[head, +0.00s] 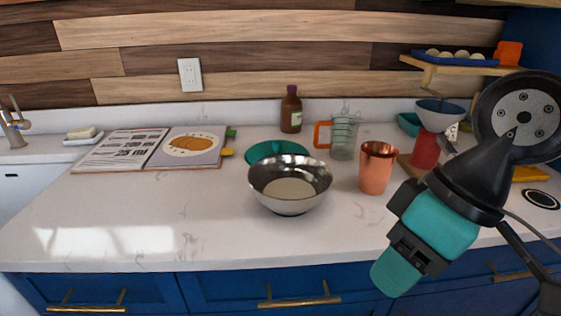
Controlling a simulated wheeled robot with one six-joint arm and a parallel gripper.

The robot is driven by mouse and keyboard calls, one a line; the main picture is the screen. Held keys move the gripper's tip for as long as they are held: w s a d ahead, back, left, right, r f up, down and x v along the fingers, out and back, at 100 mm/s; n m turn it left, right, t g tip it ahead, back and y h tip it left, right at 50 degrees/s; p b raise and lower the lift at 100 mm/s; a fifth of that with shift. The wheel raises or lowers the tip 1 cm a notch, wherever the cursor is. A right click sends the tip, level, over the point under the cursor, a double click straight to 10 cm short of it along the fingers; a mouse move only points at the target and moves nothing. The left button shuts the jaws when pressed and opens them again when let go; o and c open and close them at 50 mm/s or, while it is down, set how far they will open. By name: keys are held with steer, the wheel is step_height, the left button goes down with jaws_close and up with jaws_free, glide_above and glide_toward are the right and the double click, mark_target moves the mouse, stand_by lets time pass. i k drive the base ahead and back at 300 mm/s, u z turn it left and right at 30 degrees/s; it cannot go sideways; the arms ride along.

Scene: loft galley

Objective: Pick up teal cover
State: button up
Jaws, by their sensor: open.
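The teal cover (277,149) looks like a flat round lid lying on the white counter. It is behind the steel bowl (290,184), whose rim hides its front edge. My gripper (408,244), black and teal, is at the right front, nearer to me than the cover and well to the right of it. It is open and apart from the cover, with nothing seen in it. Its fingertips are hard to make out from this angle.
A copper cup (377,168), a measuring jug with orange handle (343,138) and a brown bottle (291,110) stand around the cover. An open cookbook (150,149) lies to the left. A red-based device (425,150) and a teal dish (409,123) stand right. The left front counter is clear.

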mark_target(259, 150)
steer(key=k, duration=1.15)
steer(key=u, duration=0.7)
steer(key=i, duration=1.2)
steer(key=z, duration=0.55)
steer(key=i, duration=0.8)
steer(key=z, duration=0.15)
